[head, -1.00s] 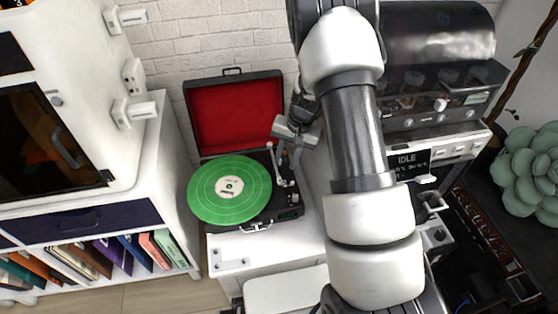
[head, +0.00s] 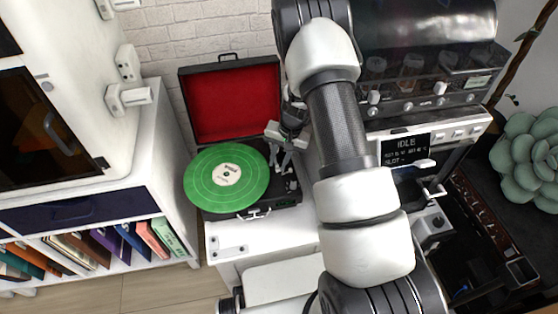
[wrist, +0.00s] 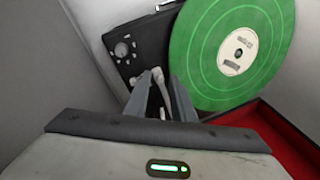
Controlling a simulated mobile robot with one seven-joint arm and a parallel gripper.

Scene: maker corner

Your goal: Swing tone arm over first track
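The green record (head: 226,173) lies on the turntable (head: 284,198), an open black case with a red-lined lid (head: 235,103). In the wrist view the record (wrist: 205,60) is at the upper right and the black deck (wrist: 143,38) at the upper middle. The white tone arm (wrist: 164,97) stands beside the record's edge. My gripper (head: 281,163) is low over the deck, right of the record. In the wrist view my gripper (wrist: 160,80) has its fingers apart, with part of the tone arm showing between them. Contact cannot be told. In the head view my gripper largely hides the tone arm.
A white cabinet (head: 80,130) with a shelf of books (head: 95,250) stands at the left. A coffee machine (head: 425,90) with a display reading IDLE is at the right. A green succulent (head: 525,165) is at the far right.

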